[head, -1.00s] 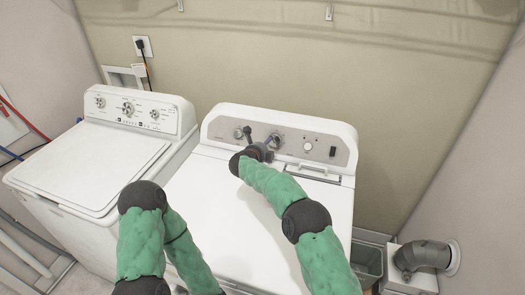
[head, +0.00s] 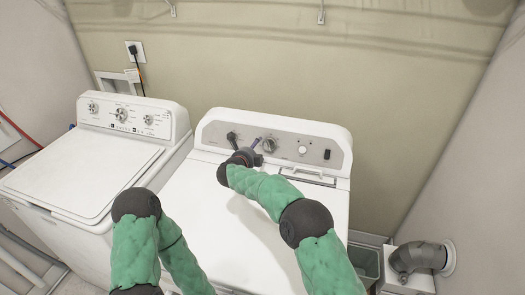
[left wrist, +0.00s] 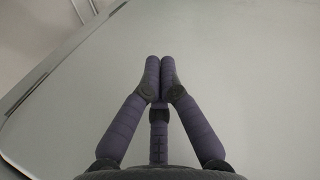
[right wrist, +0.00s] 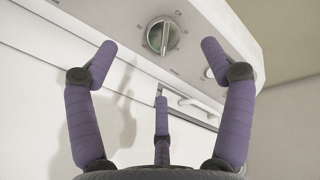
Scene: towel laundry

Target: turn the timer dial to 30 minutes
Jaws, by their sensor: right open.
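The round timer dial (head: 269,144) is in the middle of the right machine's grey control panel. In the right wrist view the dial (right wrist: 162,36) has a raised grip bar standing nearly upright, with small marks around it. My right gripper (head: 256,145) is just in front of the panel, at the dial's lower left. Its fingers (right wrist: 158,53) are spread wide and empty, apart from the dial, which appears beyond and between them. My left gripper (left wrist: 160,66) is shut and empty above a white surface. In the head view the left fingers are out of sight.
A dark knob (head: 232,137), a white button (head: 302,150) and a black switch (head: 326,154) share the panel. A second white machine (head: 90,165) stands at the left. A grey bin (head: 364,262) and duct (head: 420,257) are at the right.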

